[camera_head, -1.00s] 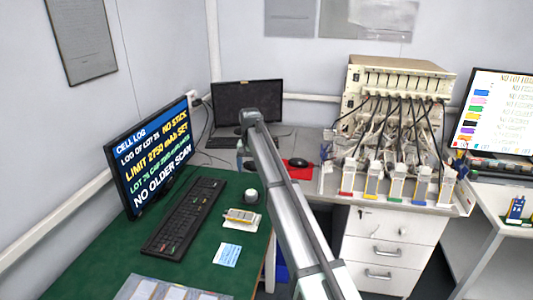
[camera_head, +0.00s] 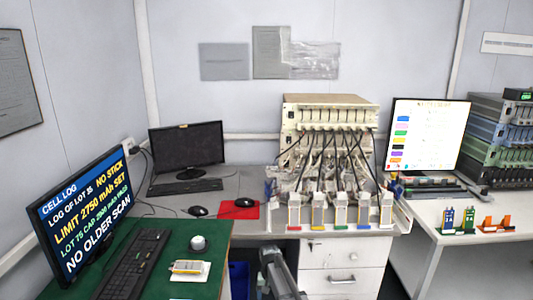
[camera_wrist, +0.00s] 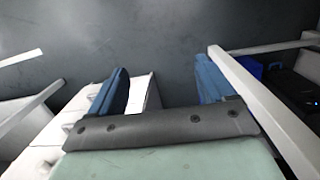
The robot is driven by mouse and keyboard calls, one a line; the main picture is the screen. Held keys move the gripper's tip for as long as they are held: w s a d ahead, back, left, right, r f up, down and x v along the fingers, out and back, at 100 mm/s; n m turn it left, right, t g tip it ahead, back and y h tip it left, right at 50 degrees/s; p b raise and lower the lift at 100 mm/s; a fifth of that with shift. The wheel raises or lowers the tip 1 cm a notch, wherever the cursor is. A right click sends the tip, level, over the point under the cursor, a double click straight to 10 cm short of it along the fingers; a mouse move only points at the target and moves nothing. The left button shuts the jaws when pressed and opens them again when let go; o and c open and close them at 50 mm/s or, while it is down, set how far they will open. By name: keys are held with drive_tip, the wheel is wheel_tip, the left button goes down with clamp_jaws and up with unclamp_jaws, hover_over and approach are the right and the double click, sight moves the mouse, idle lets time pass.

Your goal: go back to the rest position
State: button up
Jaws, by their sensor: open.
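My gripper shows in the wrist view (camera_wrist: 160,92), with its two blue fingers wide apart and nothing between them. It points down toward a dark grey floor. In the head view part of my arm (camera_head: 280,272) shows low in the middle, in front of the white drawer cabinet, and the gripper's fingers cannot be made out there. A pouch cell (camera_head: 187,267) lies on a white pad on the green mat (camera_head: 205,231), well left of the arm.
A cell tester (camera_head: 330,115) with black leads stands on the grey bench above several colour-marked cell holders (camera_head: 340,215). A log monitor (camera_head: 85,215) and keyboard (camera_head: 133,264) are at left. A white cabinet (camera_head: 345,258) and blue bin (camera_head: 238,278) are near the arm.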

drive_tip(key=s+d+f+g, duration=0.1)
drive_tip(key=s+d+f, duration=0.2)
drive_tip(key=s+f, duration=0.35)
drive_tip(key=s+d+f+g, duration=0.1)
drive_tip(key=s+d+f, duration=0.3)
drive_tip(key=s, duration=0.6)
drive_tip(key=s+d+f+g, duration=0.1)
drive_tip(key=s+d+f, duration=0.2)
drive_tip(key=s+f, duration=0.35)
drive_tip(key=s+d+f+g, duration=0.1)
drive_tip(key=s+d, duration=0.1)
drive_tip(key=s, duration=1.2)
drive_tip(key=s+d+f+g, duration=0.1)
drive_tip(key=s+d, duration=0.2)
drive_tip(key=s, duration=1)
drive_tip(key=shift+s+f, duration=0.25)
drive_tip(key=shift+s, duration=0.15)
drive_tip(key=shift+d, duration=0.1)
